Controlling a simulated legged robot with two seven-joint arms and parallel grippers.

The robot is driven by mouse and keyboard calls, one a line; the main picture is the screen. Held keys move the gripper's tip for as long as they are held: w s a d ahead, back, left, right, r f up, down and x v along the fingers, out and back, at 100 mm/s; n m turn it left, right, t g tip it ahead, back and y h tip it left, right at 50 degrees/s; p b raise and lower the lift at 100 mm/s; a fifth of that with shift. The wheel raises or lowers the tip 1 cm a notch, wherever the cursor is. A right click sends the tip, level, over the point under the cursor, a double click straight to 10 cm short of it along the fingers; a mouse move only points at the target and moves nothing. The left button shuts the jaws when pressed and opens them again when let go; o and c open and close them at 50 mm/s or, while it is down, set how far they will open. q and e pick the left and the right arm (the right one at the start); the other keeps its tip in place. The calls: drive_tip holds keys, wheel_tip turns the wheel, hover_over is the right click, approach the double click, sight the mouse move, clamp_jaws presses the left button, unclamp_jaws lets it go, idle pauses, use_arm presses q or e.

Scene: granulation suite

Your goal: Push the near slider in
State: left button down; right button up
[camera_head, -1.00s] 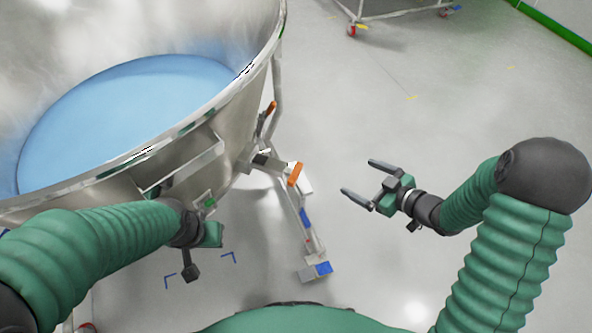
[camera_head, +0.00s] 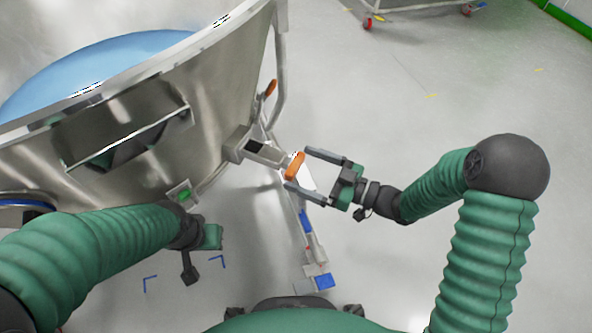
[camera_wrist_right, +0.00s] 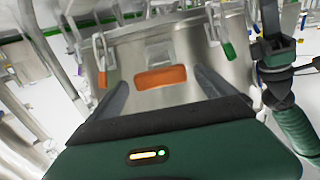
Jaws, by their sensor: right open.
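The near slider is a pale metal bar (camera_head: 264,151) sticking out of the steel vessel's side, with an orange end (camera_head: 294,166). My right gripper (camera_head: 298,169) is open, its two fingertips on either side of the orange end in the head view. In the right wrist view an orange block (camera_wrist_right: 160,77) shows between and ahead of the open fingers (camera_wrist_right: 161,80); I cannot tell whether they touch it. My left gripper (camera_head: 197,252) hangs below the vessel, away from the slider; its jaws are not clear.
The large steel vessel (camera_head: 225,85), with blue contents, fills the upper left. Another orange handle (camera_head: 271,88) is farther back on it. A leg with blue parts (camera_head: 306,222) stands below the slider. The floor at right is clear up to a wheeled frame (camera_head: 420,5).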

sight(299, 167)
drive_tip(key=shift+x, duration=1.5)
clamp_jaws()
drive_tip(key=shift+w+a+r, duration=0.1)
drive_tip(key=shift+a, duration=0.1)
drive_tip(key=p+x, duration=0.1)
drive_tip(key=x, duration=0.7)
drive_tip(key=shift+w+a, duration=0.2)
drive_tip(key=shift+a, duration=0.15)
drive_tip(key=shift+c, duration=1.5)
unclamp_jaws()
drive_tip(key=o, duration=0.3)
drive_tip(key=shift+a, duration=0.15)
